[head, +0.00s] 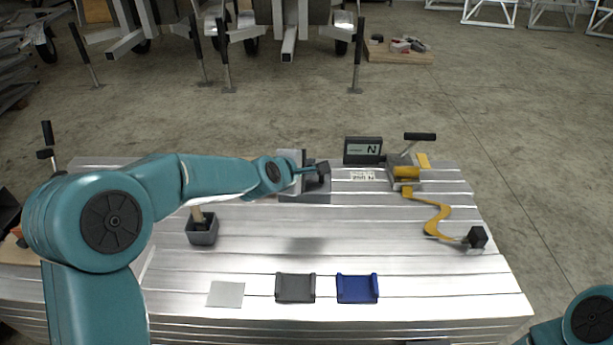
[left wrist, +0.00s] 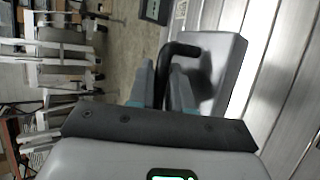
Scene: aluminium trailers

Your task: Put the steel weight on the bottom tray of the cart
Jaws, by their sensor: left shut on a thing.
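My left gripper (head: 308,170) is over the far middle of the silver slatted table and shut on a dark piece (head: 323,172). In the left wrist view its fingers (left wrist: 168,85) close around a dark bent handle (left wrist: 180,48). A smooth grey box-like body (left wrist: 222,65) lies just beyond the handle; in the head view a grey body (head: 316,190) shows below the gripper. Whether this is the steel weight, and whether it touches the table, I cannot tell. I cannot make out a cart with trays. My right gripper is out of view.
On the table (head: 400,260) are a dark grey holder (head: 295,288), a blue holder (head: 357,289), a flat grey plate (head: 226,294), a grey box (head: 202,231), a dark display (head: 363,150) and a yellow bent piece (head: 437,215). The table's middle is clear.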

